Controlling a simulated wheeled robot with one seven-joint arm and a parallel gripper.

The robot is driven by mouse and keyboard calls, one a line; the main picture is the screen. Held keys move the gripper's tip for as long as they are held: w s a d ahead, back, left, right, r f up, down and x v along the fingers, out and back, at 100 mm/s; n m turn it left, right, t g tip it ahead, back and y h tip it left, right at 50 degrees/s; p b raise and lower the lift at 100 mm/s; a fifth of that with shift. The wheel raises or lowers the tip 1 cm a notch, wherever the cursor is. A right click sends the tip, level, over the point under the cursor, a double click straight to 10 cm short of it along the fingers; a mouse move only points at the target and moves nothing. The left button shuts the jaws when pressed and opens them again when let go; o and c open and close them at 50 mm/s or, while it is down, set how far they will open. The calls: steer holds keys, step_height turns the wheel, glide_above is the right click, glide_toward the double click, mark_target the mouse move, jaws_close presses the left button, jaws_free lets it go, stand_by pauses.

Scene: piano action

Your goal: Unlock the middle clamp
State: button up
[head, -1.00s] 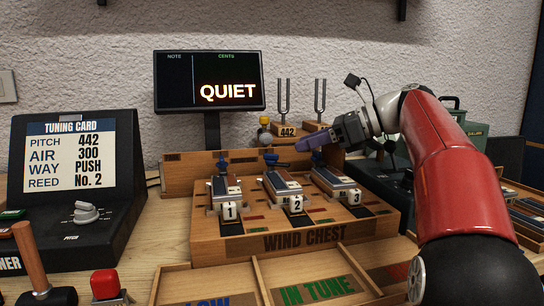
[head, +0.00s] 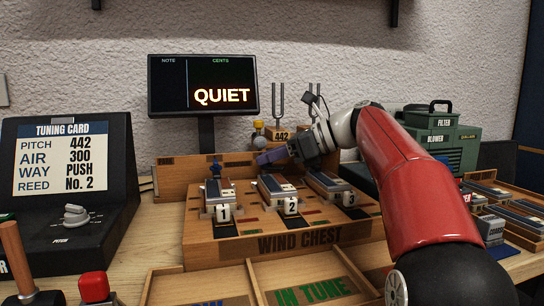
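The wooden wind chest (head: 300,240) stands in the middle of the table. It carries three reed units in a row, tagged 1 (head: 223,212), 2 (head: 290,205) and 3 (head: 348,197). A blue clamp lever (head: 216,166) stands up behind unit 1. The middle clamp, behind unit 2 (head: 274,187), is mostly covered by my gripper (head: 264,160). The clamp of unit 3 is hidden behind my gripper and wrist.
A screen (head: 203,85) reading QUIET and a tuning fork stand (head: 281,136) are behind the chest. The tuning card box (head: 68,190) is at left. A green blower (head: 445,138) and reed blocks (head: 488,230) are at right. Open trays (head: 320,268) lie in front.

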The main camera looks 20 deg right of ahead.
jaws_close()
steer(key=shift+r+n+g+p, duration=0.3)
steer(key=shift+g+p, duration=0.2)
steer(key=shift+p, duration=0.65)
steer(key=shift+w+f+n+g+y+p, duration=0.15)
steer(key=shift+n+g+y+p, duration=0.2)
steer(key=shift+p, duration=0.4)
steer(key=shift+f, duration=0.2)
steer(key=shift+o, duration=1.6)
jaws_free()
steer(key=shift+d, duration=0.1)
